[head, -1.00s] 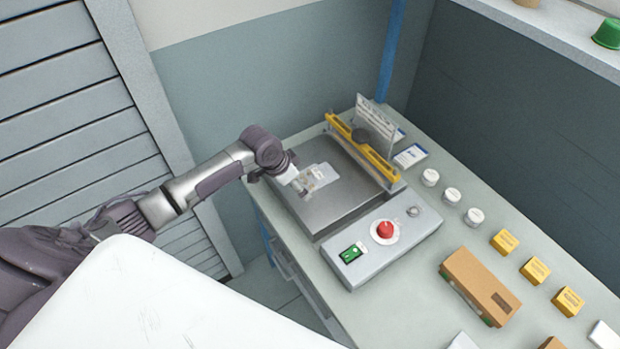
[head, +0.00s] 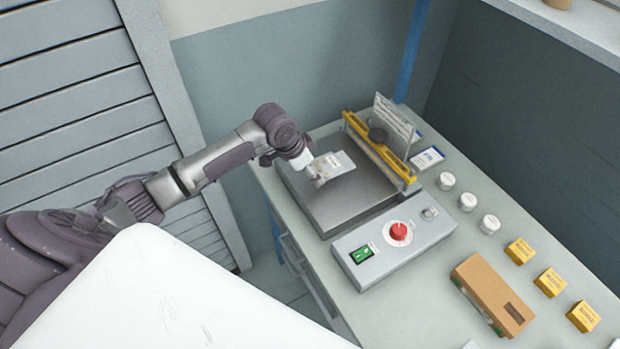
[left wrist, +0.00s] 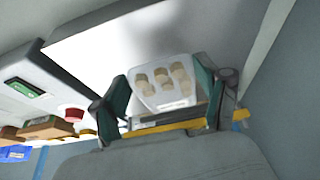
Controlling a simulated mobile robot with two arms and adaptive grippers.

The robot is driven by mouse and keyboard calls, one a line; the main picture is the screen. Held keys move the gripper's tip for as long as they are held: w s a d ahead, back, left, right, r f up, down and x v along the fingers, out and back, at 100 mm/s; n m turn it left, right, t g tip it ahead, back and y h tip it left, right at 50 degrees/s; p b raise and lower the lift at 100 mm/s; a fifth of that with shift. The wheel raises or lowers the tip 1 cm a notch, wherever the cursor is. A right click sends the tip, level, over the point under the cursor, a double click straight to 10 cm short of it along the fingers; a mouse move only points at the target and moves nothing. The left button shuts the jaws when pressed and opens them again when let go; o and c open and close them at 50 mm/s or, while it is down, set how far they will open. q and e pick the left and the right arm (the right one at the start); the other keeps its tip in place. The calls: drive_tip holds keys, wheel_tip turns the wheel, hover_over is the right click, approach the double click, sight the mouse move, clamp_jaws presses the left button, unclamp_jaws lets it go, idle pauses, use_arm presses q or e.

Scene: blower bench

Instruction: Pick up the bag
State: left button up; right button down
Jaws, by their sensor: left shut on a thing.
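The bag (head: 336,164) is a small clear-and-white packet with several tan round pieces inside. It also shows in the left wrist view (left wrist: 167,80), between the two fingers. My left gripper (head: 314,171) is shut on the bag at its near left end. The bag appears over the grey metal plate of the bench machine (head: 340,205); the exact gap below it is hard to judge. My right gripper is not in view.
The machine has a yellow bar (head: 380,150) behind the plate and a front box with a red button (head: 399,231). White jars (head: 467,201), yellow boxes (head: 551,282) and a brown carton (head: 493,293) stand to the right.

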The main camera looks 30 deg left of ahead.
sight(329, 166)
use_arm(q)
drive_tip(key=s+d+r+b, duration=0.2)
drive_tip(key=s+d+r, duration=0.5)
drive_tip(key=d, duration=0.1)
drive_tip(key=w+a+f+p, duration=0.1)
drive_tip(key=w+a+f, duration=0.1)
drive_tip(key=w+a+f+p, duration=0.2)
drive_tip(key=w+f, duration=0.1)
drive_tip(key=w+a+f+p, duration=0.2)
drive_tip(key=w, duration=0.1)
drive_tip(key=shift+w+a+f, duration=0.15)
drive_tip(key=shift+w+a, duration=0.05)
drive_tip(key=shift+w, duration=0.05)
drive_tip(key=shift+w+a+f, duration=0.2)
drive_tip(key=shift+a+f, duration=0.1)
